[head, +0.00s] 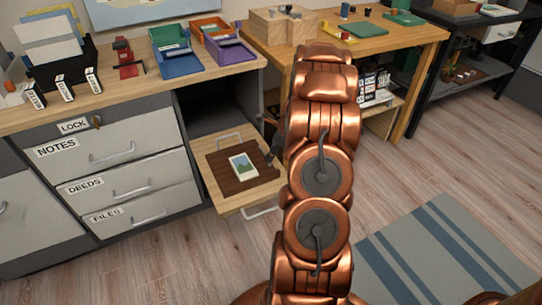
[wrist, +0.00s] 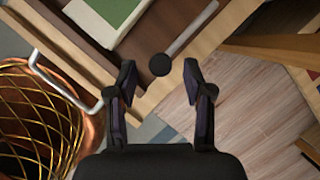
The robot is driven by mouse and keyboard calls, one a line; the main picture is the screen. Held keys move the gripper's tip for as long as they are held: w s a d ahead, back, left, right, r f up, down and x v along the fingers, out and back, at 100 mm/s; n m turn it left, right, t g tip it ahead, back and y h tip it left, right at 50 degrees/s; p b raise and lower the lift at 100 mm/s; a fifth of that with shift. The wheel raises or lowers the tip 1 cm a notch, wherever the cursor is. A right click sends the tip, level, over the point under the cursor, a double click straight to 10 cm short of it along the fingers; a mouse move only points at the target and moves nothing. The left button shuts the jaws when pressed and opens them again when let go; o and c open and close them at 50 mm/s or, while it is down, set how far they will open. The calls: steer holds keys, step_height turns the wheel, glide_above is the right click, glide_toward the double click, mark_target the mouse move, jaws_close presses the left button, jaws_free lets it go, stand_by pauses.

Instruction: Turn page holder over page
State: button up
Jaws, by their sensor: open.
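The page, a white-bordered card with a green and blue picture (head: 243,166), lies on a dark brown board (head: 215,162) on a pulled-out wooden tray. A corner of the page (wrist: 112,12) shows at the top of the wrist view. The page holder appears to be a thin metal rod (wrist: 191,29) ending in a dark round knob (wrist: 160,65), beside the page. My gripper (wrist: 159,76) is open, its fingertips on either side of the knob with gaps visible.
The tray (head: 207,188) has metal handles (head: 261,211) and sticks out of the desk. Labelled drawers (head: 125,180) stand at its left. A wooden table (head: 388,43) stands behind my arm. A striped rug (head: 440,250) lies on open floor at right.

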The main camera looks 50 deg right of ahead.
steer(key=shift+x, duration=0.75)
jaws_close()
